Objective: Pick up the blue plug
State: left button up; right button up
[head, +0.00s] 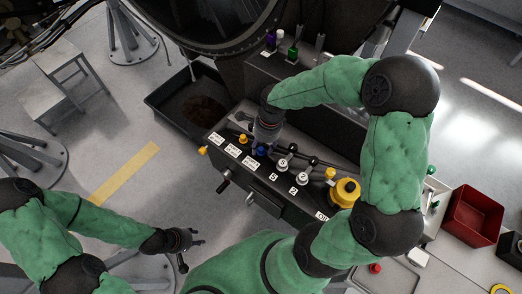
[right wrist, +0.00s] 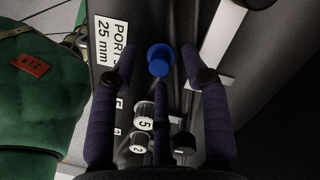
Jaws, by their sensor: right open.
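The blue plug (head: 262,151) sits on the dark top of the bench, by the row of white labels. In the right wrist view the blue plug (right wrist: 160,59) shows as a round blue head near a label reading "PORT" and "25 mm". My right gripper (head: 263,140) is right above it in the head view and partly hides it. In the right wrist view its purple fingers (right wrist: 158,68) are spread around the plug, with gaps to either side. My left gripper (head: 192,246) hangs over the floor at lower left, empty, with its fingers apart.
White plugs numbered 5 (right wrist: 144,124) and 2 (right wrist: 137,146) stand close by, with black knobs. A green item (head: 293,52) stands at the back. A red bin (head: 473,216) is at right.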

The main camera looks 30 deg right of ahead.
jog(key=shift+f, duration=0.45)
jog(key=c, duration=0.8)
